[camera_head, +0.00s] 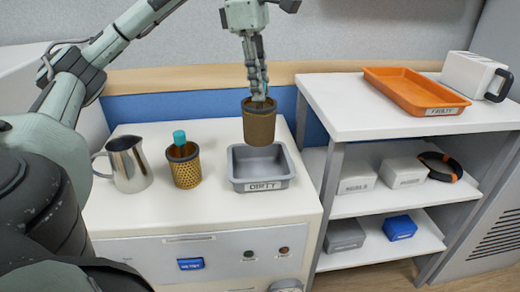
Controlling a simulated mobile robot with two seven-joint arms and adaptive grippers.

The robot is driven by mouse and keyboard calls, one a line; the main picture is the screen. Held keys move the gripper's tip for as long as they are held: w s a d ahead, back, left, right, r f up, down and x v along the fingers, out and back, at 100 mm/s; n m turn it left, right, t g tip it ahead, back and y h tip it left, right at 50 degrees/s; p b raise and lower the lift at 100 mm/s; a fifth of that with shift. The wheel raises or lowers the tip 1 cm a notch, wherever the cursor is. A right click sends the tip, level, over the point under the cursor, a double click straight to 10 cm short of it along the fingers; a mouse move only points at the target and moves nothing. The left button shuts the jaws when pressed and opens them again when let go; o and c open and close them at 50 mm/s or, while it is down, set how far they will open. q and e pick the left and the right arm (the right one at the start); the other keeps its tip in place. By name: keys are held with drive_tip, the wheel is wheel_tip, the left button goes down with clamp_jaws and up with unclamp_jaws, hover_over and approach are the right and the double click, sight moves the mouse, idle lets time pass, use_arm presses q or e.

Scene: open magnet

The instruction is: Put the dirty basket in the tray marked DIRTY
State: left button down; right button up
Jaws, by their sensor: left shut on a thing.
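My left gripper (258,92) points down and is shut on a brown basket (259,127), at its rim. The basket hangs upright in front of the blue wall strip, and in the picture its bottom is just above the grey tray marked DIRTY (237,184). The tray's visible inside is empty. A second basket (186,172), golden and perforated with a dark rim, stands on the white counter left of the tray, with a teal-topped thing (179,138) in it. My right gripper is not in view.
A metal pitcher (129,165) stands left of the golden basket. At right, a higher white shelf unit (345,115) bears an orange tray marked FAULTY (412,90) and a white box with a dark handle (470,75). Lower shelves hold boxes and a blue block (400,227).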

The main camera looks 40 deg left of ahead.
sight(258, 104)
use_arm(q)
wheel_tip(258, 104, down, 5)
drive_tip(key=shift+s+r+b, duration=0.1)
drive_tip(key=shift+b, duration=1.05)
drive_tip(key=shift+f, duration=2.15)
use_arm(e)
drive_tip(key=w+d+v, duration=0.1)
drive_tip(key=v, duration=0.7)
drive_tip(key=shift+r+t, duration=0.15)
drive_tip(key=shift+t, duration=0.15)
use_arm(q)
drive_tip(key=shift+f+b, duration=0.2)
drive_tip(key=shift+b, duration=0.15)
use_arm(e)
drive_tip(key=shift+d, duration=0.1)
use_arm(q)
drive_tip(key=c, duration=1.4)
unclamp_jaws()
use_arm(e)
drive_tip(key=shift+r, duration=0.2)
use_arm(q)
drive_tip(key=shift+r, duration=0.1)
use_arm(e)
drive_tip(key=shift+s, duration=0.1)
